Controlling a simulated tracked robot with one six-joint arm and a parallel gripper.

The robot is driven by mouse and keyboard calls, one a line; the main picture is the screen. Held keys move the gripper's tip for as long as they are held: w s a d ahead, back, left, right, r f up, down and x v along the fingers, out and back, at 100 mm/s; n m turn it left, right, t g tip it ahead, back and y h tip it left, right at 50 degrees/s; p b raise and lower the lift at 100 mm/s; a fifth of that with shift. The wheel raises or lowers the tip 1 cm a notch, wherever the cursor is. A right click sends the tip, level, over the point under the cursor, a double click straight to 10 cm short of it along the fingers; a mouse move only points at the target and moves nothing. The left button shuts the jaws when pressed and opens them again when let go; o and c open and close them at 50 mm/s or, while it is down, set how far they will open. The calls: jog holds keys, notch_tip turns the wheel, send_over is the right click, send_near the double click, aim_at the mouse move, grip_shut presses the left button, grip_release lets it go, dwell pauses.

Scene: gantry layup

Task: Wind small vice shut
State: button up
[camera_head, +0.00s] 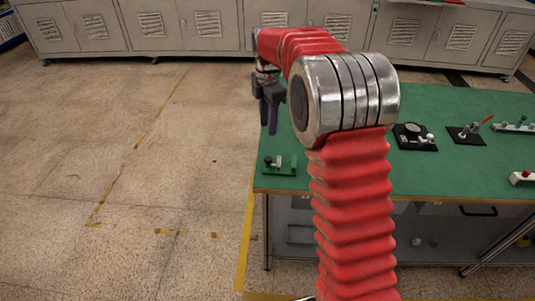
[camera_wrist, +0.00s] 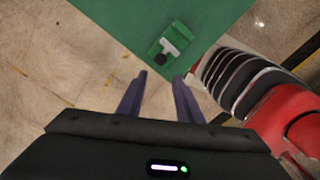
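The small vice (camera_head: 281,165), a green base with a grey part and a dark knob, sits near the left edge of the green-topped table (camera_head: 440,180). In the wrist view the small vice (camera_wrist: 177,36) lies beyond my fingertips, with its dark round knob facing them. My gripper (camera_head: 269,127) points down in the air, apart from the vice. In the wrist view my gripper (camera_wrist: 160,85) has its two dark fingers spread, with nothing between them. The vice's jaw gap is too small to make out.
Right of my arm stand a black plate with a round dial (camera_head: 414,136), a black plate with a red-handled lever (camera_head: 467,134), a grey fixture (camera_head: 514,126) and a white block with a red knob (camera_head: 523,177). Grey cabinets (camera_head: 170,28) line the back. Floor left of the table is clear.

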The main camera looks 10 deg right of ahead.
aim_at(268, 158)
dwell(0.3)
notch_tip(268, 158, down, 14)
jog(key=shift+r, duration=0.1)
dwell(0.7)
jog(key=shift+c, duration=0.5)
jog(key=c, duration=0.6)
jog(key=shift+a+r, duration=0.1)
jog(key=shift+a, duration=0.05)
jog(key=shift+c, duration=0.3)
